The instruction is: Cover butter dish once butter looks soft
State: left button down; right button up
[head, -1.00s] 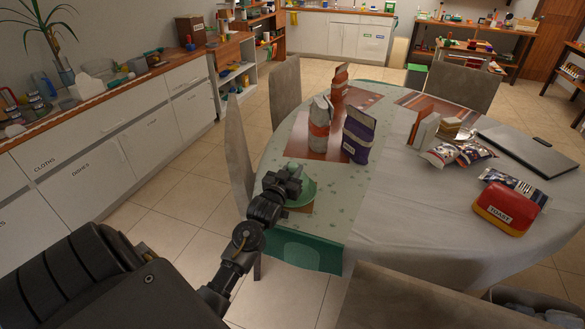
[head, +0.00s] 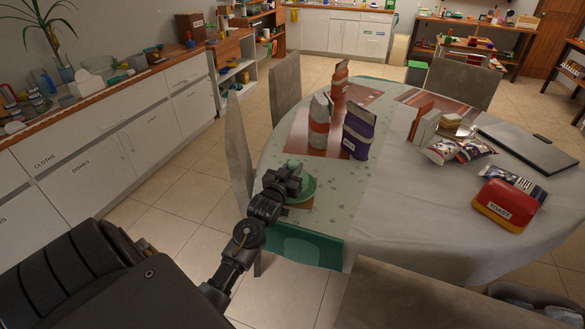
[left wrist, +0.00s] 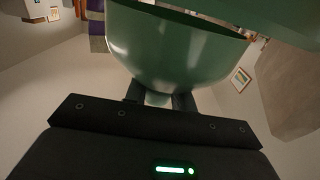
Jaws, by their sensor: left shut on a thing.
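My left gripper (head: 292,177) is at the near left edge of the table, over a green dish (head: 309,190) on a small brown board (head: 299,206). In the left wrist view its fingers (left wrist: 158,99) are shut on the knob of a smooth green dome-shaped lid (left wrist: 170,50). Another green surface (left wrist: 285,18), apparently the dish, shows beyond the lid's rim at upper right. I cannot tell whether lid and dish touch. The butter is hidden, so its softness cannot be seen. My right gripper is not in view.
A purple bag (head: 358,134), a grey-and-orange bag (head: 319,124) and an orange packet (head: 339,86) stand behind the dish. The front middle of the tablecloth (head: 410,220) is clear.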

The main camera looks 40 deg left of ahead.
aim_at(293, 162)
pick_arm(q)
jog(key=shift+s+d+f, duration=0.1)
jog(key=shift+d+f, duration=0.05)
jog(key=shift+f, duration=0.3)
jog(key=shift+s+d+f, duration=0.1)
jog(key=shift+d+f, duration=0.05)
jog(key=shift+f, duration=0.3)
jog(key=c, duration=0.5)
grip_release()
dwell(0.4)
jog(key=shift+w+a+r+p, duration=0.1)
jog(key=shift+w+r+p, duration=0.15)
jog(key=shift+r+p, duration=0.7)
notch_tip(293, 162, up, 4)
jog(key=p, duration=0.3)
jog(key=shift+a, duration=0.15)
notch_tip(293, 162, up, 8)
jog(key=p, duration=0.8)
jog(key=shift+f, duration=0.15)
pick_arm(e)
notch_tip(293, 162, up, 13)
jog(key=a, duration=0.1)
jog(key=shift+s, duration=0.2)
pick_arm(q)
jog(key=shift+a, duration=0.1)
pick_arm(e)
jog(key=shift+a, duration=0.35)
